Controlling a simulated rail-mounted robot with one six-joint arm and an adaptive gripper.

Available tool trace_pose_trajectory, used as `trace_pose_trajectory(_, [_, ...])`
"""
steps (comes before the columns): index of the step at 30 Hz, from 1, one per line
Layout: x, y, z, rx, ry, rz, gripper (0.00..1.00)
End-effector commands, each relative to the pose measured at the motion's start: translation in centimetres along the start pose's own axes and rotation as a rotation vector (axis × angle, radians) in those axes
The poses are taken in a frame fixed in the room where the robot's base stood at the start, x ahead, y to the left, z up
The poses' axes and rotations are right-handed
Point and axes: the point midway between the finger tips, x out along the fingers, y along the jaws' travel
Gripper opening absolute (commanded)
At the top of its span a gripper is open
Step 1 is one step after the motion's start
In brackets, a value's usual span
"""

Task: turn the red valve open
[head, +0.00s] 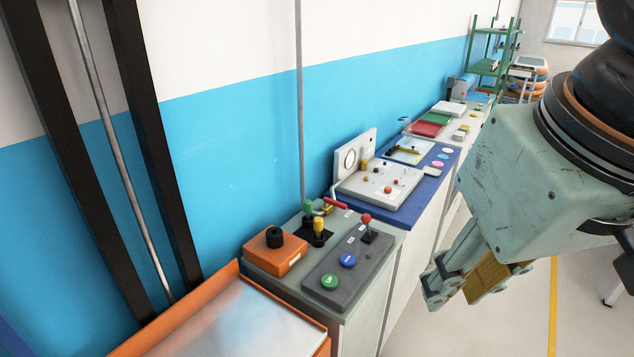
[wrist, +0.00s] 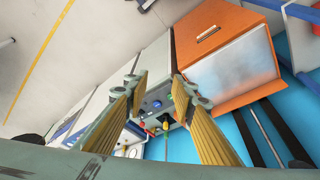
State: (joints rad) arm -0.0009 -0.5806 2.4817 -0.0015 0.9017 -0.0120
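A small red handle (head: 335,203), which looks like the red valve, sits on a pipe fitting at the back of the grey-green console cabinet (head: 375,290). A separate red-knobbed lever (head: 366,219) stands upright on the dark panel in front of it. My gripper (head: 455,290) hangs in the air to the right of the cabinet, apart from both, with nothing seen in it. In the wrist view my gripper (wrist: 160,80) has its yellow-padded fingers spread, with the console (wrist: 153,90) beyond, between them. The red valve is too small to make out surely there.
The console also holds an orange box (head: 275,252) with a black knob, green and yellow posts, and a green (head: 330,282) and a blue button. An orange-rimmed metal tray (head: 230,315) stands left. A blue bench (head: 440,165) lies behind. Open floor is at right.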

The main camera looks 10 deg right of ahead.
Motion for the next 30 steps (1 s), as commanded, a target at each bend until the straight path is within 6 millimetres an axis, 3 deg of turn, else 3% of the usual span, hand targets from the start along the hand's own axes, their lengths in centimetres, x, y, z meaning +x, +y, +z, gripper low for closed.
trace_pose_trajectory(8, [-0.7, 0.1, -4.2, -0.043, -0.021, -0.001, 0.24])
trace_pose_trajectory(17, [-0.9, 0.1, -10.3, -0.109, -0.050, -0.003, 0.24])
trace_pose_trajectory(30, [0.2, 0.2, -19.2, -0.208, -0.090, -0.011, 0.24])
